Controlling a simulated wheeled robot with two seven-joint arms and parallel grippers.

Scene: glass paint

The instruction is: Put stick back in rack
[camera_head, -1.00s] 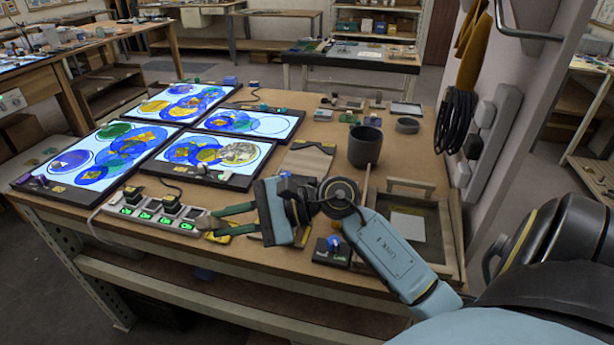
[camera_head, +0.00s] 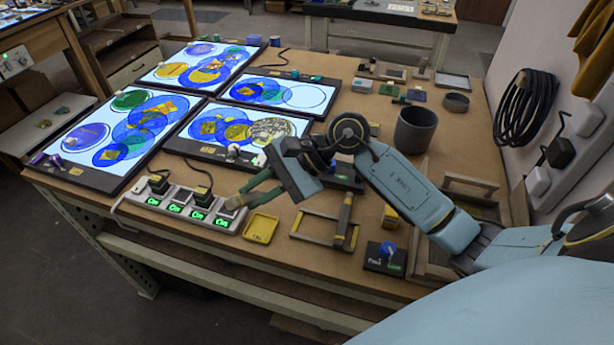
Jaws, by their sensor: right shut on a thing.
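My right gripper (camera_head: 247,196) reaches left over the front of the table, its green fingers beside the power strip's right end. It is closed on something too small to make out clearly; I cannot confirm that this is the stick. A low open frame with a dark bar across it (camera_head: 345,215) lies on the table to the right of the fingers; I cannot tell whether it is the rack. My left gripper is out of view.
A power strip (camera_head: 175,207) with green lights lies left of the fingers, and a yellow tray (camera_head: 261,228) just below them. Light panels with coloured discs (camera_head: 135,128) fill the left. A dark cup (camera_head: 415,129) and a blue-knobbed box (camera_head: 385,257) stand at right.

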